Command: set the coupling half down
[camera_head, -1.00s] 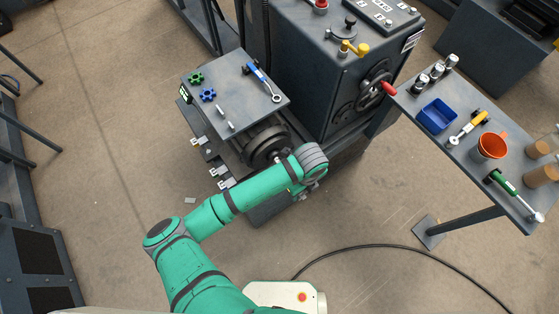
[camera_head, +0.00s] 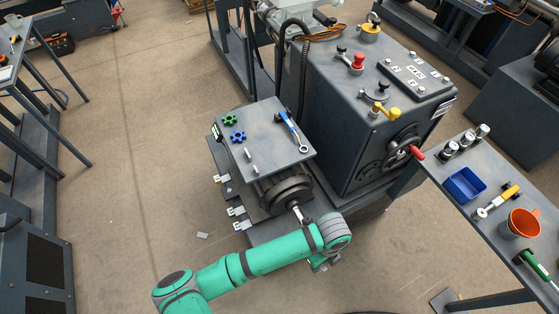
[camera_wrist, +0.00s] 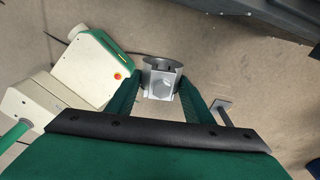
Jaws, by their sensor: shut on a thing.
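In the head view, my gripper (camera_head: 321,264) is mostly hidden under my green wrist, and the coupling half cannot be made out there. The wrist is just in front of the dark motor (camera_head: 285,190), whose bright shaft (camera_head: 298,213) points toward it.
A grey plate (camera_head: 265,140) above the motor holds green and blue knobs, pins and a blue-handled wrench. The large dark machine cabinet (camera_head: 350,130) stands behind. At right, a side table (camera_head: 480,165) carries a blue bin (camera_head: 464,184), an orange cup (camera_head: 520,223) and tools.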

